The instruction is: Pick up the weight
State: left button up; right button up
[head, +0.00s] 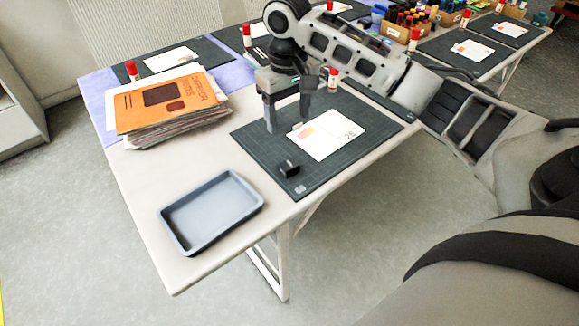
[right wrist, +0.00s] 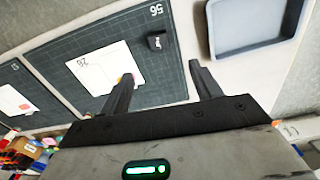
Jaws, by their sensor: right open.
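The weight looks to be a small black block (head: 289,168) on the front corner of a dark green cutting mat (head: 317,184). It also shows in the right wrist view (right wrist: 157,41), beyond the fingertips and between their lines. My right gripper (head: 288,118) is open and empty, pointing down over the mat, behind the block and apart from it. In the right wrist view its two fingers (right wrist: 155,82) are spread wide. My left gripper is not in the head view.
A grey-blue tray (head: 211,211) lies at the table's front left. A white card (head: 327,134) lies on the mat beside the gripper. A stack of papers with an orange folder (head: 170,100) and a red-capped glue stick (head: 332,79) stand nearby. The table (head: 150,205) is bare around the tray.

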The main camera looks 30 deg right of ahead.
send_over(290, 164)
jog(key=f, duration=1)
jog(key=shift+a+f, duration=0.2)
jog(key=f, duration=0.5)
jog(key=shift+w+d+f, duration=0.1)
jog(key=shift+d, duration=0.1)
jog(key=c, duration=1.3)
